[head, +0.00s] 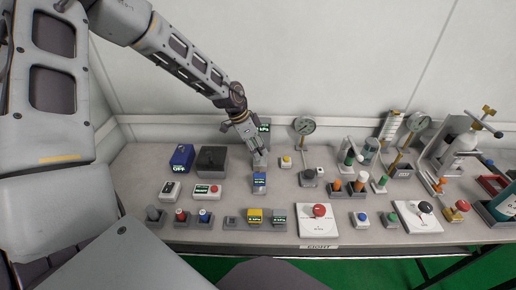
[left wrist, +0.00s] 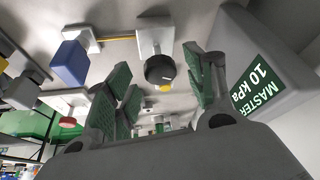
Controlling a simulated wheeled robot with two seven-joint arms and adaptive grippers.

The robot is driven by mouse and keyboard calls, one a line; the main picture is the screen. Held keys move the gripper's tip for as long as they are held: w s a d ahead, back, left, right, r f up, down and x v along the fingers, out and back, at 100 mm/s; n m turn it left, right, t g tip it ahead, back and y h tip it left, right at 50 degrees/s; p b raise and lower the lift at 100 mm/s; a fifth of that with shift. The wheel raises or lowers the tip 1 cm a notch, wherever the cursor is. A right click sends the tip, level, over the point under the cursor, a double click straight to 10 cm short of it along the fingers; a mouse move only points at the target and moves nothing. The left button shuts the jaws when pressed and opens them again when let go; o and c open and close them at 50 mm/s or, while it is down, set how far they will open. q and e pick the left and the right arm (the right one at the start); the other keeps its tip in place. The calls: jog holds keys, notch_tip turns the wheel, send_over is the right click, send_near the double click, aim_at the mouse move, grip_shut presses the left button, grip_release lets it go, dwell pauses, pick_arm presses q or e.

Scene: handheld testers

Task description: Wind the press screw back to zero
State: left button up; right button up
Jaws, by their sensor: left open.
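A grey stand (head: 447,150) with a brass-and-grey cross handle (head: 487,119) at the far right looks like a screw press. I cannot tell for certain that it holds the press screw, and no zero mark is readable. My left gripper (head: 260,158) is open and empty, pointing down over the back of the bench, just behind a small blue display (head: 259,181) and far left of that stand. In the left wrist view its fingers (left wrist: 165,88) are spread, with a round black knob with a yellow part (left wrist: 160,70) on a pale plate beyond them. My right gripper is out of view.
A box marked MASTER 10 kPa (left wrist: 265,80) stands close beside my left gripper. A dial gauge (head: 304,125) rises to its right. Several small testers, buttons and knobs crowd the bench (head: 135,177). A white plate with a red knob (head: 319,211) lies near the front edge.

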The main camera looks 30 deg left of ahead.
pick_arm(q)
jog(key=v, duration=1.1)
dwell(0.4)
jog(key=shift+s, duration=0.15)
dwell(0.4)
